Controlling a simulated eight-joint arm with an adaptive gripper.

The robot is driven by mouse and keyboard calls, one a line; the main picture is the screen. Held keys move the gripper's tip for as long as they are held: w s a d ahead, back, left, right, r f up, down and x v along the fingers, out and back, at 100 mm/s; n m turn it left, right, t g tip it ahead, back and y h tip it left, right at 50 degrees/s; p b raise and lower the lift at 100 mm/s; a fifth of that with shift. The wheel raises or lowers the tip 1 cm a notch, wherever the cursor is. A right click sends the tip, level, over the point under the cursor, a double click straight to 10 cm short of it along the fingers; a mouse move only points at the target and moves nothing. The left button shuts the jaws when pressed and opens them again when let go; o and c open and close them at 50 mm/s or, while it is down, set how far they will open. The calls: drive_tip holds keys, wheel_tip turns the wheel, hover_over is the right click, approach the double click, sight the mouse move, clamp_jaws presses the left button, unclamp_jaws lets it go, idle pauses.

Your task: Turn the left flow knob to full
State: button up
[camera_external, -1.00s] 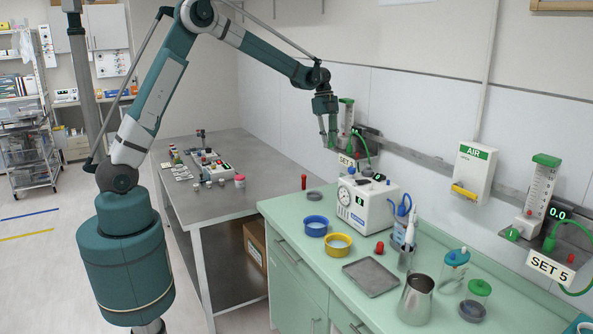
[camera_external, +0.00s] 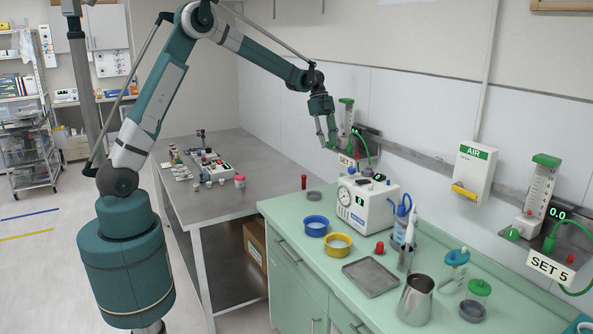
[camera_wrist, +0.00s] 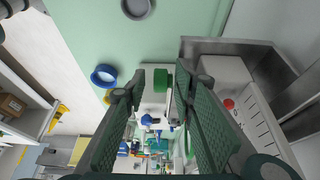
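The left flowmeter (camera_external: 346,116), a clear upright tube with a green cap, is on the wall rail above a sign reading SET; its number is hidden. My gripper (camera_external: 328,142) is at the left side of its base and hides most of the left flow knob. In the wrist view, my two padded fingers (camera_wrist: 160,74) stand apart. A green block (camera_wrist: 160,79), which looks like the knob, shows between the fingertips with a gap on each side. I cannot tell whether either finger touches it.
A white suction unit (camera_external: 364,204), a blue bowl (camera_external: 316,226) and a yellow bowl (camera_external: 338,244) stand on the green counter below. A green hose (camera_external: 361,146) hangs close right of my gripper. Another flowmeter (camera_external: 541,186) is at SET 5, far right.

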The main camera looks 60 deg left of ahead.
drive_tip(key=shift+r, duration=0.15)
drive_tip(key=v, duration=1.1)
drive_tip(key=shift+a+r, duration=0.15)
drive_tip(key=shift+r, duration=0.2)
drive_tip(key=shift+f, duration=0.1)
drive_tip(key=y, duration=0.3)
approach(330, 142)
drive_tip(key=shift+f+p, duration=0.35)
drive_tip(key=shift+f, duration=0.25)
drive_tip(key=shift+d+f+y, duration=0.2)
drive_tip(key=shift+d+y, duration=0.6)
drive_tip(key=shift+y, duration=0.1)
drive_tip(key=shift+f, duration=0.1)
drive_tip(key=shift+f, duration=3.85)
